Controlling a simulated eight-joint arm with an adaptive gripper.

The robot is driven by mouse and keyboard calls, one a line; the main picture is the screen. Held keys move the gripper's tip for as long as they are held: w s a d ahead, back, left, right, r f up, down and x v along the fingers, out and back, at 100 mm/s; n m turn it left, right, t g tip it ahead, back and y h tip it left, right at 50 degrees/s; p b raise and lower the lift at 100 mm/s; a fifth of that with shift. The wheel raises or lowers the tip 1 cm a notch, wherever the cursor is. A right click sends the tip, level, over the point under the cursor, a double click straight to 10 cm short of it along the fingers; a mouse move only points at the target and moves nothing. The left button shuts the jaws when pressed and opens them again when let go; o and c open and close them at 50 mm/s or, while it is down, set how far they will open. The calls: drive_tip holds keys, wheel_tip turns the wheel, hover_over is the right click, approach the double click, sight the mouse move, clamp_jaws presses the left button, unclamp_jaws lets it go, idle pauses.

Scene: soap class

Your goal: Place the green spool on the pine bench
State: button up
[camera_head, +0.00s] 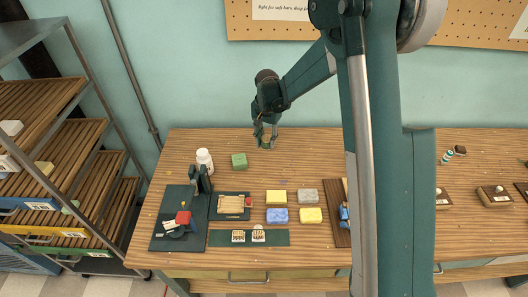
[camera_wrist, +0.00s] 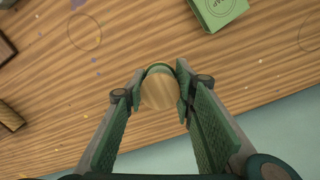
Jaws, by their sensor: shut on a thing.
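My gripper (camera_head: 266,141) is over the back part of the wood-topped bench (camera_head: 310,155), to the right of a green soap block. It is shut on the green spool (camera_wrist: 160,90), held between both fingertips. In the wrist view the spool shows a round, wood-coloured end face with a green rim; the fingers hide its sides. In the head view only a small bit of green shows at the fingertips. I cannot tell whether the spool touches the bench top. The bench's wood grain (camera_wrist: 60,90) fills most of the wrist view.
A green soap block (camera_head: 239,161) and a white bottle (camera_head: 205,160) stand to the left. Yellow (camera_head: 276,197), grey (camera_head: 308,196) and blue (camera_head: 277,215) blocks lie nearer the front. A dark mat (camera_head: 165,220) with a press is at the left. Bare wood surrounds the gripper.

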sight(266, 154)
drive_tip(key=shift+f, duration=0.55)
drive_tip(key=shift+f, duration=0.1)
drive_tip(key=shift+f, duration=1.8)
drive_tip(key=shift+f+b, duration=0.2)
drive_tip(key=shift+b, duration=0.2)
drive_tip(key=o, duration=0.9)
drive_tip(key=shift+r, duration=0.15)
wheel_tip(266, 154, up, 12)
drive_tip(key=shift+r+p, duration=0.1)
drive_tip(key=shift+p, duration=0.6)
